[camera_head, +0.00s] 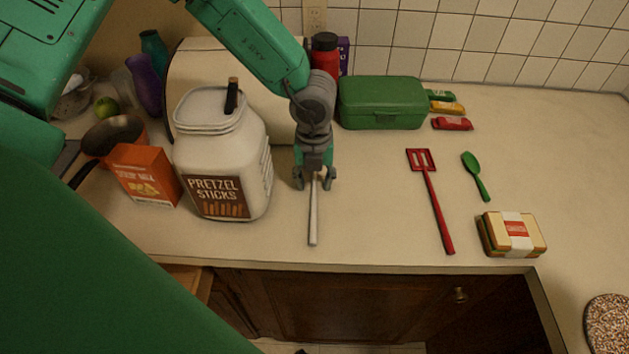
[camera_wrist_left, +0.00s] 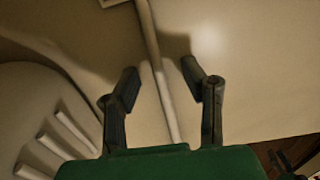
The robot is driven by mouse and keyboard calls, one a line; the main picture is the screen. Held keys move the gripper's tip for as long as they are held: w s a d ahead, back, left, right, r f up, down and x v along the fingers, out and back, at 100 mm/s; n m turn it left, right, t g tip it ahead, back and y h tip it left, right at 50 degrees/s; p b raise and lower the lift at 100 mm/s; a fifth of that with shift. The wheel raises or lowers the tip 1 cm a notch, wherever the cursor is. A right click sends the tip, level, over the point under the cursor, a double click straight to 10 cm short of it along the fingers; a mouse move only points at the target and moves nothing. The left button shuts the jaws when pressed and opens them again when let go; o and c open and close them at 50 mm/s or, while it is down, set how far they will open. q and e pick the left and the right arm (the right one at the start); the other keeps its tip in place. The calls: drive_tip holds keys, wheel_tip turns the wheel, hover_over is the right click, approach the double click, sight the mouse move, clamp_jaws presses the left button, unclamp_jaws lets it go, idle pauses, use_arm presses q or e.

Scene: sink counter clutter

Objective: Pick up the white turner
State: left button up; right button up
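The white turner (camera_head: 313,228) lies on the counter, its pale handle pointing at the front edge; its far end is hidden under my left gripper in the head view. In the left wrist view the turner's handle (camera_wrist_left: 150,35) runs between the fingers, with a bit of its head at the top edge. My left gripper (camera_head: 314,184) points down over the turner. Its fingers (camera_wrist_left: 160,76) are apart, one on each side of the handle, and I see no contact. I cannot make out my right gripper.
A pretzel sticks jar (camera_head: 245,150) stands close left of my left gripper. A green box (camera_head: 382,103) is behind right. A red turner (camera_head: 432,200), green spoon (camera_head: 477,178) and sandwich (camera_head: 513,234) lie right. The counter between the white and red turners is clear.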

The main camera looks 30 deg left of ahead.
use_arm(q)
drive_tip(key=shift+d, duration=0.1)
clamp_jaws()
drive_tip(key=shift+r, duration=0.15)
